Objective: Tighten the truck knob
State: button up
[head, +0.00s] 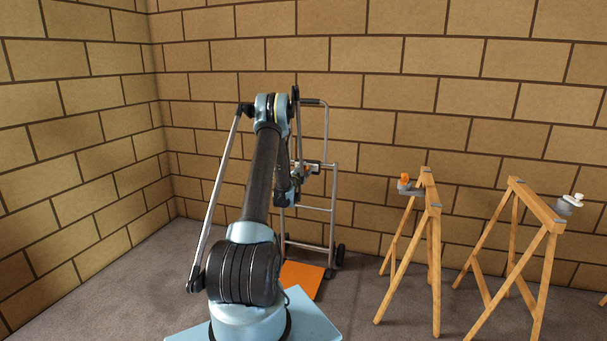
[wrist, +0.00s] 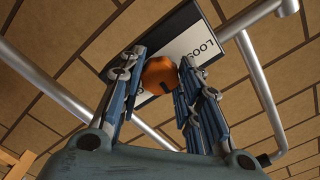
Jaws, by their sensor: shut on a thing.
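The hand truck (head: 333,225) stands by the back wall, partly hidden behind my arm. Its orange knob (wrist: 160,79) sits between my fingers in the wrist view, in front of a black and white plate (wrist: 190,42) on the truck's frame. Letters reading "LOOS" show on the plate, and the rest is hidden behind a finger. My gripper (wrist: 159,68) is shut on the knob, one finger on each side. In the head view my gripper (head: 308,169) is at the truck's upper frame, too small there to show the knob clearly.
Two wooden sawhorses stand to the right. The nearer-to-truck sawhorse (head: 428,190) carries a grey clamp with an orange knob (head: 404,178). The far right sawhorse (head: 535,203) carries a clamp with a white knob (head: 574,199). Floor between truck and sawhorses is clear.

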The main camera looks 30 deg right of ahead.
jog(key=shift+s+m, duration=0.1)
jog(key=shift+m, duration=3.7)
jog(key=o, duration=1.1)
jog(key=shift+f, duration=0.1)
jog(key=v, duration=1.2)
jog(key=shift+a, duration=0.1)
